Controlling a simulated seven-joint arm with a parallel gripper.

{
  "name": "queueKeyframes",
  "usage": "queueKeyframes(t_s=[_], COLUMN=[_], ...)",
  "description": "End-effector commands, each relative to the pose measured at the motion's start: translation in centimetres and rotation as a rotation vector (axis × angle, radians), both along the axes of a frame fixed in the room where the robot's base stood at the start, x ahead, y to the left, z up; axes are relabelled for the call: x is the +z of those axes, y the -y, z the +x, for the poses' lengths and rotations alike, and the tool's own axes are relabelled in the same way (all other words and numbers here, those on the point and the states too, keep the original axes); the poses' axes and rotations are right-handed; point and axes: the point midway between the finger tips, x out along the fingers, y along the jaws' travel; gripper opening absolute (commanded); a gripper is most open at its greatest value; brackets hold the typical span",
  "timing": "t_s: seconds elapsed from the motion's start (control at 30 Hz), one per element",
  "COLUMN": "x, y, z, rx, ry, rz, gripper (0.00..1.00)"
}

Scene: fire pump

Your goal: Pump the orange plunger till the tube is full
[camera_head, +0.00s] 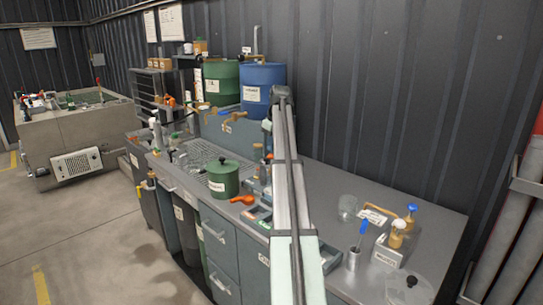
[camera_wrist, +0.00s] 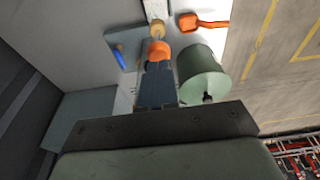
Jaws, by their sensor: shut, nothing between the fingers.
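In the wrist view, an orange knob (camera_wrist: 160,51), which looks like the plunger's top, shows just beyond the tips of my gripper (camera_wrist: 158,66). My gripper's dark fingers are shut with nothing between them, in line with the knob. I cannot tell whether they touch it. A small tan round part (camera_wrist: 157,29) shows just past the knob. In the head view, a small orange part (camera_head: 269,157) shows beside my arm, which hides much of that spot. I cannot make out the tube or its fill level.
A green lidded pot (camera_head: 224,179) stands close by on the grey counter (camera_head: 330,185), also in the wrist view (camera_wrist: 203,75). An orange-handled tool (camera_head: 243,200) lies before it. Blue (camera_head: 263,82) and green (camera_head: 221,83) barrels stand behind. Bottles and a metal cup (camera_head: 352,259) are at right.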

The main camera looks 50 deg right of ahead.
Motion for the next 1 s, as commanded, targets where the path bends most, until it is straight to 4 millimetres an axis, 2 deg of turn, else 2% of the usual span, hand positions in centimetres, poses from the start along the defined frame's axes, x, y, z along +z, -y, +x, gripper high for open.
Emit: queueKeyframes(t_s=[0.47, 1.0], x=[-0.1, -1.8], y=[0.0, 0.0], z=[0.0, 0.0], rx=[0.000, 0.000], ry=[0.000, 0.000], rz=[0.000, 0.000], gripper=[0.00, 0.00])
